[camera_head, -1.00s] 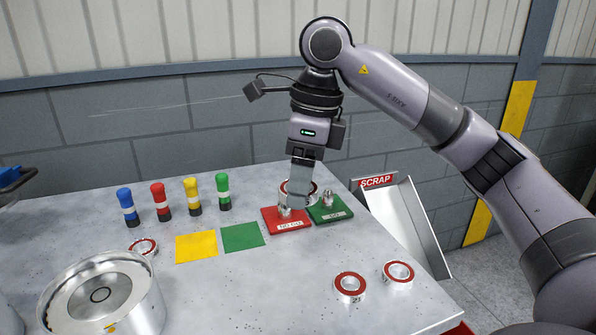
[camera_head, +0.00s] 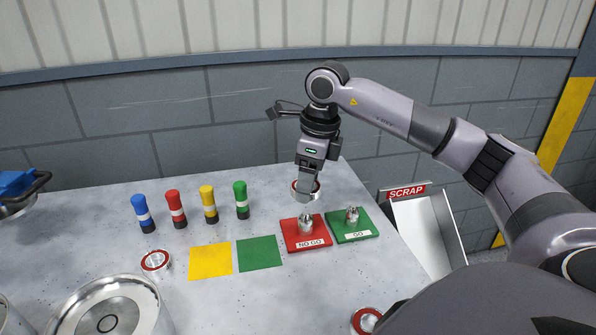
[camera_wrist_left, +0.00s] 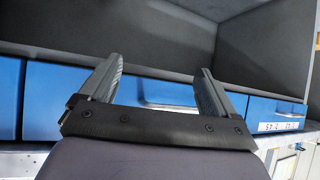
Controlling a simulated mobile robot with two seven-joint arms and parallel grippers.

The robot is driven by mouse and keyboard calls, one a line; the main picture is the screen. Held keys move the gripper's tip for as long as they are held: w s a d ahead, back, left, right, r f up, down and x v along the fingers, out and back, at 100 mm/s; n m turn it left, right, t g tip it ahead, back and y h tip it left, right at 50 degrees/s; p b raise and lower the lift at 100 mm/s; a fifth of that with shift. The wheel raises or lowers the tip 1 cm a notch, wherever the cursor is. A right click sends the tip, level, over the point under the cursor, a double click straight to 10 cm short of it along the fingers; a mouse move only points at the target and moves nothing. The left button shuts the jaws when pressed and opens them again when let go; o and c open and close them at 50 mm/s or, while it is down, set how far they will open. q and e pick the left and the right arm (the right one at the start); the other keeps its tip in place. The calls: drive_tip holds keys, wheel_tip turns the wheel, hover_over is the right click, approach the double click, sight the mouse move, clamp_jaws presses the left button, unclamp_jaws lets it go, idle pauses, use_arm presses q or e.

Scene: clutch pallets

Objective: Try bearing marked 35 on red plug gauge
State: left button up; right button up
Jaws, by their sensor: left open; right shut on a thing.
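My right gripper (camera_head: 305,188) is shut on a bearing with a red face ring (camera_head: 297,187). It holds the bearing in the air above and behind the red NO GO plate. The number on the bearing cannot be read. The red plug gauge (camera_head: 293,235) is a red plate with a metal plug upright on it, and the plug is bare. The green GO gauge (camera_head: 364,229) stands right of it with its own bare plug. My left gripper (camera_wrist_left: 155,95) shows in the left wrist view, open and empty, away from the gauges and facing blue drawers.
Two bearings lie on the table, one left (camera_head: 155,261) and one at the front (camera_head: 366,320). The scrap chute (camera_head: 428,230) is at the right.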

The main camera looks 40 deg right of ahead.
sight(306, 213)
drive_tip(key=shift+w+d+f, duration=0.25)
drive_tip(key=shift+w+d, duration=0.1)
drive_tip(key=shift+d, duration=0.05)
wheel_tip(306, 213, down, 4)
drive_tip(key=b, duration=0.3)
drive_tip(key=shift+f+b, duration=0.2)
drive_tip(key=shift+b, duration=0.2)
drive_tip(key=shift+f+b, duration=0.3)
drive_tip(key=shift+f, duration=0.25)
drive_tip(key=shift+f, duration=0.4)
idle(1.0)
drive_tip(key=o, duration=1.4)
drive_tip(key=shift+c, duration=0.2)
drive_tip(key=shift+r, duration=0.1)
